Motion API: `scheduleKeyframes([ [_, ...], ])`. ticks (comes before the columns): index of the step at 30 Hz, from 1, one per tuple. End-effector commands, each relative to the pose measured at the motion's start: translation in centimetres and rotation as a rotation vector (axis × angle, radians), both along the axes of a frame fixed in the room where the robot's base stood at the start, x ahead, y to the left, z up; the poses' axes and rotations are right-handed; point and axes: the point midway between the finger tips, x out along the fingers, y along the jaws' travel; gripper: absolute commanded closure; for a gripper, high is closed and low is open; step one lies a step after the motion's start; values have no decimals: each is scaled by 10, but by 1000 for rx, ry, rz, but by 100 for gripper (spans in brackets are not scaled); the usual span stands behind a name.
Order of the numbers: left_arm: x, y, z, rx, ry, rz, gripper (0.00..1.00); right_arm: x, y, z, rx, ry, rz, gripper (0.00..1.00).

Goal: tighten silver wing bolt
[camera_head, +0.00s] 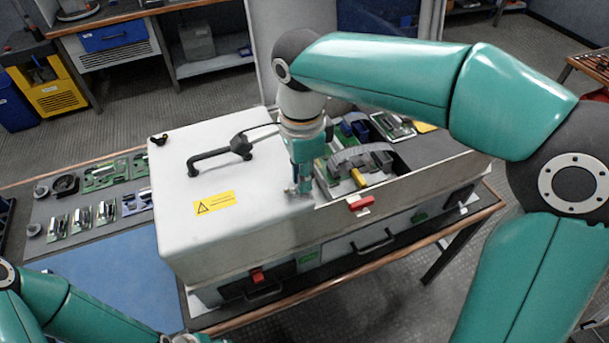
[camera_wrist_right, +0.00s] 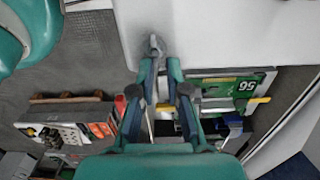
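The silver wing bolt (camera_head: 300,187) is small and grey. It sits on the top of the white box cover (camera_head: 180,240), near the edge of its opening. In the right wrist view the wing bolt (camera_wrist_right: 156,45) shows just beyond my fingertips. My right gripper (camera_head: 301,176) points down at it from above. In the right wrist view its two fingers (camera_wrist_right: 163,68) stand a narrow gap apart, with the bolt at the gap's far end. I see no clear grip on it. My left arm enters at the bottom left; its fingers are out of view.
A black handle (camera_head: 220,155) stands on the cover, left of my right gripper, and a black wing bolt (camera_head: 158,140) sits at its far left corner. Grey parts and circuit boards show in the opening. A blue mat (camera_head: 115,275) lies clear on the left.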

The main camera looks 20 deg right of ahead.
Motion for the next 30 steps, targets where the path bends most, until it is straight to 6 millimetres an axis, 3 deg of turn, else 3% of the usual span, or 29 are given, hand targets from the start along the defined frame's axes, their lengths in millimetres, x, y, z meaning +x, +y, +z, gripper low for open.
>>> scheduleKeyframes([
  [3, 0, 0, 0, 0, 0, 0, 59, -1, 6, 1, 14, 0, 3, 66],
  [12, 0, 0, 0, 0, 0, 0, 59, -2, 3, -1, 8, 7, 2, 66],
  [17, 0, 0, 0, 0, 0, 0, 59, -1, 3, 8, 8, 5, 1, 66],
  [30, 0, 0, 0, 0, 0, 0, 59, -1, 4, 89, 9, 2, 2, 66],
])
